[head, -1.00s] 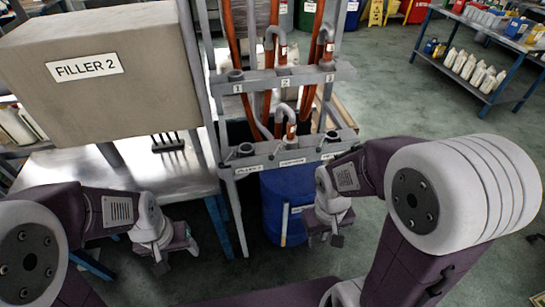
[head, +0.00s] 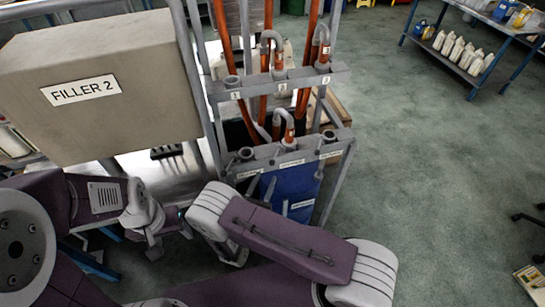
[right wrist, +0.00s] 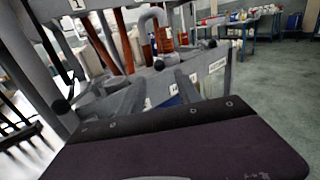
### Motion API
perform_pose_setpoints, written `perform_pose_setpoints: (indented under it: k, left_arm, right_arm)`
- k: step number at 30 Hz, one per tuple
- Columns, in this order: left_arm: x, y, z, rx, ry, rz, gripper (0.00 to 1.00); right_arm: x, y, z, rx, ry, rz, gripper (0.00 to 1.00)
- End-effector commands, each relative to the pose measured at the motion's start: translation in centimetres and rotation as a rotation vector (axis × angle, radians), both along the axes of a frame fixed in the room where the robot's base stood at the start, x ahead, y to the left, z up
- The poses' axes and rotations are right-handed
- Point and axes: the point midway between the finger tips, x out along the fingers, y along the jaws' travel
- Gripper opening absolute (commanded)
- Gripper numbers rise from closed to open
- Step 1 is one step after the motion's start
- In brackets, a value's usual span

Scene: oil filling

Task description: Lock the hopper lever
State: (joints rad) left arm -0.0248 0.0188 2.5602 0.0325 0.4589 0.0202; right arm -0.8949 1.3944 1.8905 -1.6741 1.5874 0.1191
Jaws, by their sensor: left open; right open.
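A grey pipe rack (head: 345,145) stands at the centre, with several sockets and small labels along its lower bar. My left gripper (head: 154,246) is open and low at left.
A blue drum (head: 298,185) stands under the rack. Orange hoses (head: 222,30) run down to grey elbows. The FILLER 2 box (head: 110,100) fills the left. A blue shelf (head: 480,85) with white bottles stands at upper right.

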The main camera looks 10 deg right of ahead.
Motion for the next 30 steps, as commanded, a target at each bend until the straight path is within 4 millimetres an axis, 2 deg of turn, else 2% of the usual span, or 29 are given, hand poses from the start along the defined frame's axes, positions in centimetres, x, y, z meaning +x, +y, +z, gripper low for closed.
perform_pose_setpoints:
  k: [5, 12, 16, 21, 27, 30]
  left_arm:
    - [0.0, 0.0, 0.3, 0.000, 0.000, 0.000, 0.63]
    - [0.0, 0.0, 1.5, 0.000, 0.000, 0.000, 0.63]
    - [0.0, 0.0, 1.8, 0.000, 0.000, 0.000, 0.63]
    - [0.0, 0.0, 1.9, 0.000, 0.000, 0.000, 0.63]
    - [0.0, 0.0, 1.9, 0.000, 0.000, 0.000, 0.63]
    - [0.0, 0.0, 1.9, 0.000, 0.000, 0.000, 0.63]
  right_arm:
    - [0.9, -0.8, 0.1, 0.002, 0.001, -0.007, 0.40]
    - [5.0, -3.6, 0.2, 0.003, 0.000, -0.011, 0.40]
    - [6.7, -4.6, 0.1, 0.003, 0.000, -0.009, 0.40]
    - [7.6, -5.1, 0.0, 0.001, 0.000, -0.007, 0.40]
    - [7.6, -5.1, 0.0, 0.002, 0.001, -0.006, 0.40]
    - [7.6, -5.1, 0.0, 0.002, 0.001, -0.006, 0.12]
